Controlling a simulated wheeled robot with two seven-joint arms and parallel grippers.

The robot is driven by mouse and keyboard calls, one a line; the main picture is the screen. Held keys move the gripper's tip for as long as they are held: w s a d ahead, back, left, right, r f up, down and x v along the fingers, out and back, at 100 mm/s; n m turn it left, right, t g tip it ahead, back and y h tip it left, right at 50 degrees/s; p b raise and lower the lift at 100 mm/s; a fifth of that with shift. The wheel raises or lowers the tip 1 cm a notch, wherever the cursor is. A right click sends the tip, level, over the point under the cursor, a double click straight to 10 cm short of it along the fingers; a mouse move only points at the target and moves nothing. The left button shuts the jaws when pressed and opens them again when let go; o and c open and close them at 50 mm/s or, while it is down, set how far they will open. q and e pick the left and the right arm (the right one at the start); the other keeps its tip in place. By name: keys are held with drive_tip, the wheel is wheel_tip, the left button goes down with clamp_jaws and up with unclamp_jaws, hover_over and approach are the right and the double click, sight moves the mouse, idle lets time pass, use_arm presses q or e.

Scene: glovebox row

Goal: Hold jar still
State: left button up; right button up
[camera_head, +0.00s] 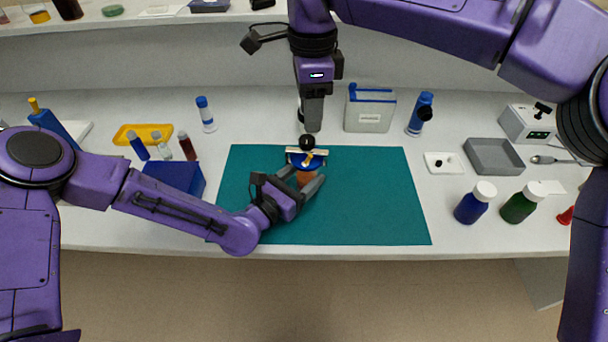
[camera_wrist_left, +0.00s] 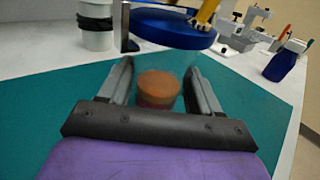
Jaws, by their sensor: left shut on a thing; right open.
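The jar is a clear vessel with orange-brown contents (camera_head: 305,178) and stands on the teal mat (camera_head: 375,195). It also shows in the left wrist view (camera_wrist_left: 158,88), between my left fingers. A blue lid (camera_wrist_left: 165,28) is at its top, with a yellow part (camera_wrist_left: 206,12) on it. In the head view a pale bar and yellow piece lie over the blue lid (camera_head: 293,159). My left gripper (camera_head: 303,180) is shut on the jar's sides, from the front. My right gripper (camera_head: 309,136) is open and points down just above the lid; its fingertips are partly hidden by a black knob.
Behind the mat stand a grey-white container (camera_head: 369,110) and a blue-capped bottle (camera_head: 206,114). To the right are a grey tray (camera_head: 494,156), a blue bottle (camera_head: 474,204) and a green bottle (camera_head: 519,205). A blue box (camera_head: 175,177) is left of the mat. The mat's right part is clear.

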idle(0.4)
